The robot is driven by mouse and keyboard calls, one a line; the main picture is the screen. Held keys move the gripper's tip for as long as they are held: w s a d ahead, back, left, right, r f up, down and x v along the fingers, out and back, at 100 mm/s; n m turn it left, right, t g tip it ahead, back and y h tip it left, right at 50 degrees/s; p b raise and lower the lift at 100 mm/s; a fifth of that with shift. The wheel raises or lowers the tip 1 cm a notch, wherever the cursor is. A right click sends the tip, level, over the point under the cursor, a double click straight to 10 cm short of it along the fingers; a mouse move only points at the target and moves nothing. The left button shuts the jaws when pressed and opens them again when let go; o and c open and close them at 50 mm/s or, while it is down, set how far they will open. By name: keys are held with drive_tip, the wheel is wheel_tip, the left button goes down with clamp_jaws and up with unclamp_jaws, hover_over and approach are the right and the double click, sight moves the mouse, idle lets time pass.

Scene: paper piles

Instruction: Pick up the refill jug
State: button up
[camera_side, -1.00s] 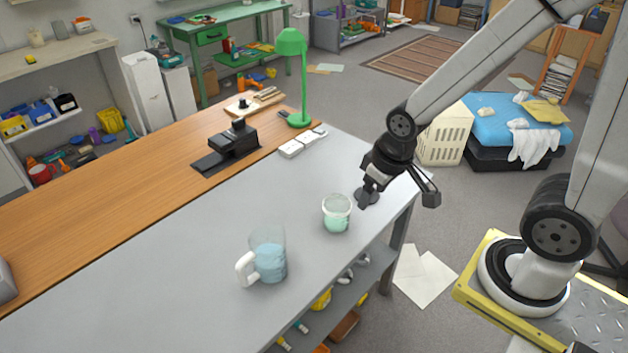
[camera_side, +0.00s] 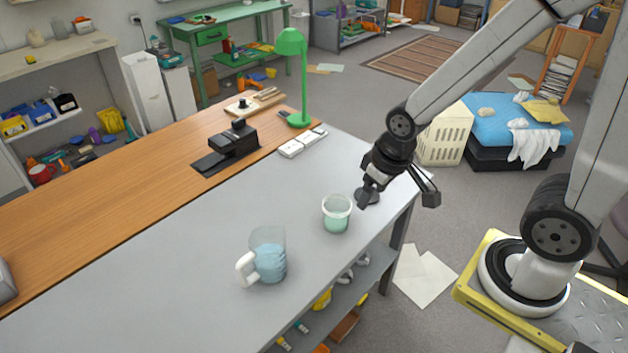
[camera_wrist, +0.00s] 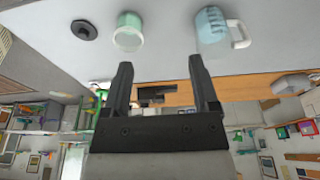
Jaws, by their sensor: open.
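The refill jug (camera_side: 268,258) is a clear jug with pale blue liquid and a white handle on its left. It stands upright on the grey table near its front edge. In the wrist view the jug (camera_wrist: 211,36) is at the top right, with its handle to the right. My gripper (camera_side: 398,194) is above the right end of the table, well to the right of the jug. In the wrist view its fingers (camera_wrist: 158,75) are apart with nothing between them.
A cup of green liquid (camera_side: 336,214) stands between the jug and my gripper. A dark round disc (camera_side: 367,195) lies near the table's right end. A white power strip (camera_side: 303,143), a black device (camera_side: 232,146) and a green lamp (camera_side: 296,80) are farther back.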

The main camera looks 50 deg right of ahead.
sight(261, 262)
drive_tip(key=shift+c, duration=0.4)
drive_tip(key=shift+w+v, duration=0.55)
drive_tip(key=shift+v, duration=2)
drive_tip(key=w+a+n+t+y, duration=0.1)
drive_tip(key=w+a+t, duration=0.4)
drive_tip(key=a, duration=0.5)
drive_tip(key=w+a+n+t+y, duration=0.1)
drive_tip(key=w+a+t+y, duration=0.1)
drive_tip(key=w+a+t, duration=0.6)
wheel_tip(261, 262, down, 23)
drive_tip(key=s+a+g, duration=0.1)
drive_tip(key=s+g, duration=0.1)
drive_tip(key=shift+s+a, duration=0.25)
drive_tip(key=shift+a, duration=0.15)
drive_tip(key=shift+w+f, duration=0.1)
drive_tip(key=shift+f, duration=0.05)
drive_tip(key=shift+x, duration=1.2)
